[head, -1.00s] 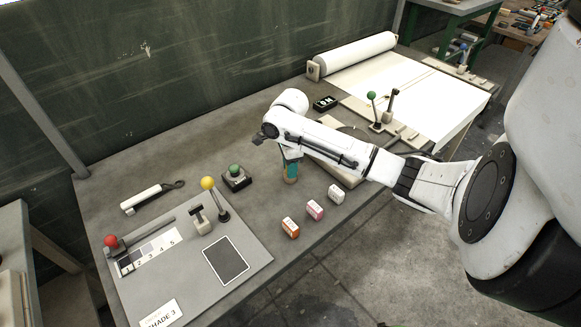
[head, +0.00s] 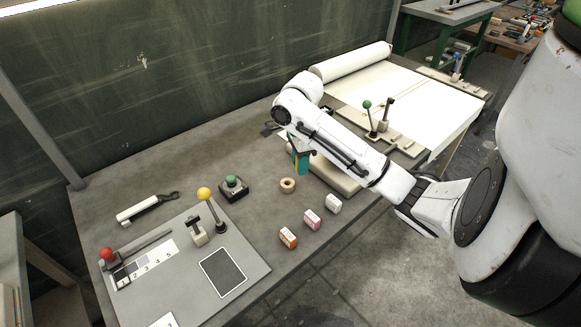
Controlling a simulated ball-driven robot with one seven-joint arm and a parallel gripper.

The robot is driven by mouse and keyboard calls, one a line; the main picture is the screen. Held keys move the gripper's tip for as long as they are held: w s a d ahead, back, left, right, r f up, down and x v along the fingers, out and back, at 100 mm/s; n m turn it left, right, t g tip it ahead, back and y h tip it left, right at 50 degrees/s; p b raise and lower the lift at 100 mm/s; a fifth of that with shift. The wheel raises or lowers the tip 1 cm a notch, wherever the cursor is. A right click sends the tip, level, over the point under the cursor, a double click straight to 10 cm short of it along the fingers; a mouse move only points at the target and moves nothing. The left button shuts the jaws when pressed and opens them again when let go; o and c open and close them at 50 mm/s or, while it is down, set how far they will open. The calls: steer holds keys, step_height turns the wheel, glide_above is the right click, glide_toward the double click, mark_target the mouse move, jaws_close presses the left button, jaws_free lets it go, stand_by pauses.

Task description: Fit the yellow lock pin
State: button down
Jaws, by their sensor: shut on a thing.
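My gripper (head: 301,156) is mostly hidden behind my forearm, above the middle of the table. A teal piece (head: 303,164) with a narrow yellowish edge hangs at its end, and the gripper appears shut on it. I cannot make out its full shape or whether it is the lock pin. A tan ring (head: 288,185) lies on the table below and to its left, apart from it. A yellow ball (head: 204,193) tops a lever on the grey panel at left. No separate yellow pin can be told.
The grey panel (head: 185,290) carries a red-knobbed lever (head: 107,254). A green button box (head: 233,188) stands behind it. Orange (head: 288,238), pink (head: 312,219) and white (head: 333,203) blocks lie along the front edge. A green-knobbed lever (head: 367,104) and a white roll (head: 350,62) stand beyond my arm.

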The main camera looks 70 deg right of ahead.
steer(key=s+a+r+p, duration=0.1)
steer(key=s+a+r, duration=0.1)
steer(key=s+r, duration=0.3)
steer(key=s, duration=0.4)
steer(key=shift+s+p, duration=0.25)
steer(key=shift+p, duration=0.05)
steer(key=c, duration=1.5)
jaws_free()
jaws_close()
